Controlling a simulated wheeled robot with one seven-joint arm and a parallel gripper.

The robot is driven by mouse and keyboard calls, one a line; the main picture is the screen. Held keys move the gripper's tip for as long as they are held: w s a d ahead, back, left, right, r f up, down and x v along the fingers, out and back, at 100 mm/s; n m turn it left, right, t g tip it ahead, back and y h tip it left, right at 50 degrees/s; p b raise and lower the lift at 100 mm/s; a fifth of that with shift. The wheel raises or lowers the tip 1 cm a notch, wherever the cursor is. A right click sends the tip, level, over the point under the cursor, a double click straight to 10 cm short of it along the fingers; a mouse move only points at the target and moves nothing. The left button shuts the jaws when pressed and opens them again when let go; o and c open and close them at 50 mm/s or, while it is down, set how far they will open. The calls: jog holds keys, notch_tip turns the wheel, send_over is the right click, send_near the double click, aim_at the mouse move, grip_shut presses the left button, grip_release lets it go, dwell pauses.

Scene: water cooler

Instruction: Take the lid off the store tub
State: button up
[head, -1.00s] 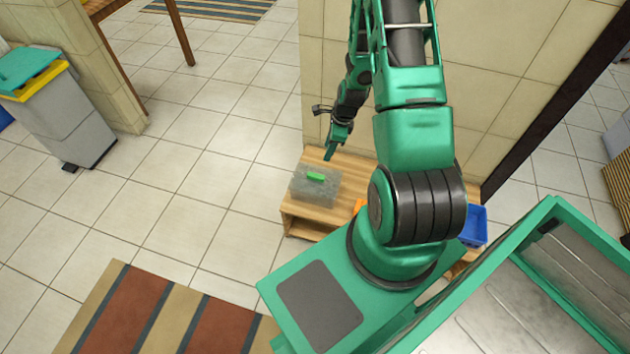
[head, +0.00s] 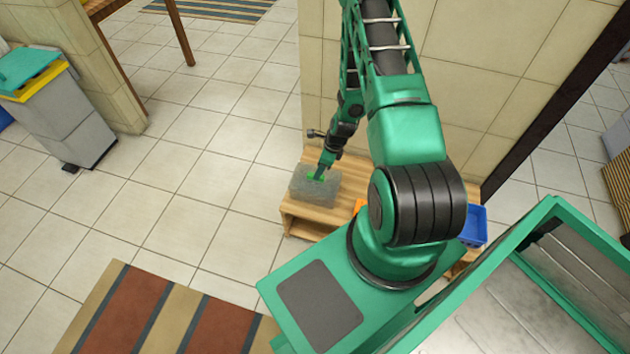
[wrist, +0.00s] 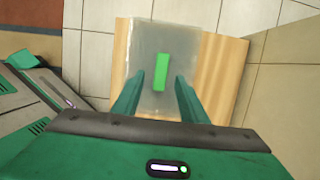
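The store tub (head: 312,190) is a greyish translucent box on the left end of a low wooden bench. Its lid (wrist: 150,45) is pale and see-through, with a bright green bar handle (wrist: 161,72) in the middle. My gripper (wrist: 161,85) is open above the lid, its two green fingers apart on either side of the handle's near end. In the head view my gripper (head: 320,174) is at the handle, partly covering it. I cannot tell whether the fingers touch the handle or lid.
The wooden bench (head: 295,209) stands against a tiled wall (head: 490,70). An orange thing (head: 360,206) and a blue bin (head: 474,226) are to the right, partly behind my arm. A grey pedal bin (head: 60,120) stands far left. Bare floor lies left of the bench.

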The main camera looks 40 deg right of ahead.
jog(key=x, duration=0.4)
jog(key=shift+w, duration=0.1)
grip_shut()
jog(key=shift+r, duration=0.1)
